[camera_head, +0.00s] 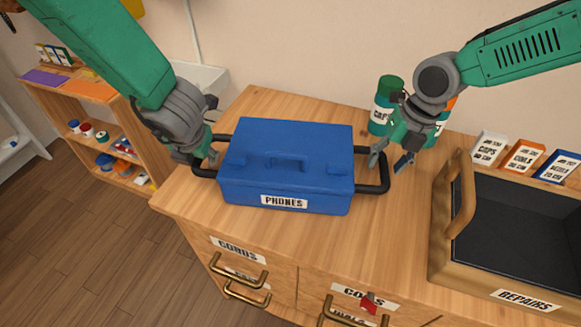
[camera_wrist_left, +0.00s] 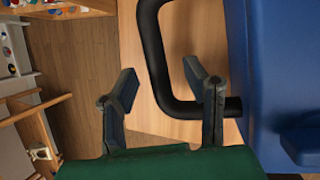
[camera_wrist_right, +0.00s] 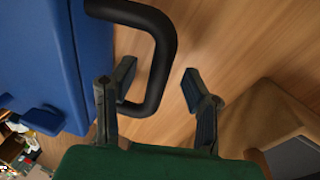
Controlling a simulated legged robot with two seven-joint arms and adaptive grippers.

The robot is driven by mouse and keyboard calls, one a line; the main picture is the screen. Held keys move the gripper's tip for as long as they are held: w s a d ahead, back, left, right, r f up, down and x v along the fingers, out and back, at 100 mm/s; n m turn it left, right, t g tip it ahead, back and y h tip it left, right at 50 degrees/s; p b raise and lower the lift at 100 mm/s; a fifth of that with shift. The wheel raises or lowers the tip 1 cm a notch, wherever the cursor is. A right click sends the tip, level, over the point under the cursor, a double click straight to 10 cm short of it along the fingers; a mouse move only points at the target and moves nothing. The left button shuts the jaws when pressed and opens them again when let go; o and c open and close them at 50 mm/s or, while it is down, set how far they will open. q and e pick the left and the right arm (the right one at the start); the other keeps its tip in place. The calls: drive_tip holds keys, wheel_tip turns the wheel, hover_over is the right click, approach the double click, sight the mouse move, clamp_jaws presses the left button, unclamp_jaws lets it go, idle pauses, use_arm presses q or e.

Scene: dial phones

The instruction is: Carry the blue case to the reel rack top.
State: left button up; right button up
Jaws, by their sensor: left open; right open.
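The blue case (camera_head: 285,160), labelled PHONES, sits flat and closed on the wooden counter with a black loop handle at each end. My left gripper (camera_head: 207,152) is at the case's left handle (camera_head: 203,168); the left wrist view shows its open fingers (camera_wrist_left: 160,85) on either side of the bar. My right gripper (camera_head: 390,163) is at the right handle (camera_head: 385,178); the right wrist view shows its open fingers (camera_wrist_right: 158,78) likewise astride the bar. A low wooden rack (camera_head: 105,100), with reel-like items on its shelves, stands at the left.
The rack top bears a purple mat (camera_head: 45,79), an orange mat (camera_head: 88,90) and small boxes at the back. An open REPAIRS tray (camera_head: 450,240) is right of the case. Green cans (camera_head: 384,110) and small boxes (camera_head: 488,148) stand behind. Brass drawer handles jut from the counter front.

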use_arm(q)
drive_tip(key=shift+x, duration=0.8)
use_arm(e)
drive_tip(key=shift+a+f, duration=0.15)
drive_tip(key=shift+f, duration=0.7)
use_arm(q)
clamp_jaws()
use_arm(e)
clamp_jaws()
drive_tip(key=shift+r, duration=0.1)
